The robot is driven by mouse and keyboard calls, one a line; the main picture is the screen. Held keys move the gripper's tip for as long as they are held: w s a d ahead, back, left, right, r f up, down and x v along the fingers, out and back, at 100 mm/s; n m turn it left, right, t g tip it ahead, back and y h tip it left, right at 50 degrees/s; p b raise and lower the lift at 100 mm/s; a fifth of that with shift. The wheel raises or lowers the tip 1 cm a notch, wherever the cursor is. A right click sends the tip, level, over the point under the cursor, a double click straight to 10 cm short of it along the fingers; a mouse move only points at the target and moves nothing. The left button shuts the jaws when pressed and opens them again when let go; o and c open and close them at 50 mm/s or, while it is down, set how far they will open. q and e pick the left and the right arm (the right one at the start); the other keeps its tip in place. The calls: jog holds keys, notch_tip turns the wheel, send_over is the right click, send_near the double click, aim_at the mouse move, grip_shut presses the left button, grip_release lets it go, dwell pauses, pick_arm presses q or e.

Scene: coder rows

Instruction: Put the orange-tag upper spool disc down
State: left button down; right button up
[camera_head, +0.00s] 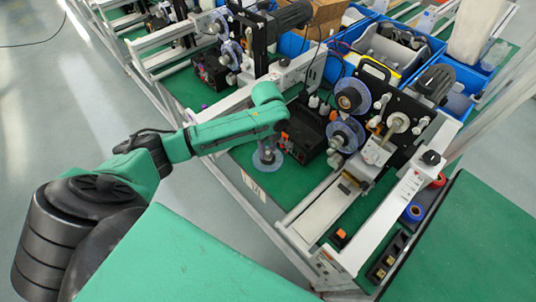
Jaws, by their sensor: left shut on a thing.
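My left gripper (267,153) points down over the green mat (238,153), left of the coder machine. It is shut on a translucent bluish spool disc (268,168), which lies flat at or just above the mat. I cannot tell whether the disc touches it. The gripper hides the disc's middle, and no orange tag shows on it. On the coder machine (402,118), an upper disc (364,89) with an orange hub and a lower disc (356,130) stand upright. My right gripper is not in view.
A black box (303,135) with orange parts stands just right of the held disc. The white frame rail (262,205) runs in front of it. Blue bins (472,76) stand behind the machine. Bare mat lies around the disc.

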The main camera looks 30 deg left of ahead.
aim_at(268, 151)
pick_arm(q)
notch_tip(268, 151, down, 4)
jog(key=shift+f, duration=0.4)
jog(key=shift+s, duration=0.1)
jog(key=c, duration=0.8)
grip_release()
jog(key=o, duration=0.3)
jog(key=shift+o, duration=0.2)
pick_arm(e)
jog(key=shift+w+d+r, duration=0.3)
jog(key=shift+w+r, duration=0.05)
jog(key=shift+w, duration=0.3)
pick_arm(q)
notch_tip(268, 151, up, 12)
jog(key=shift+r+b, duration=0.1)
jog(key=shift+b, duration=0.5)
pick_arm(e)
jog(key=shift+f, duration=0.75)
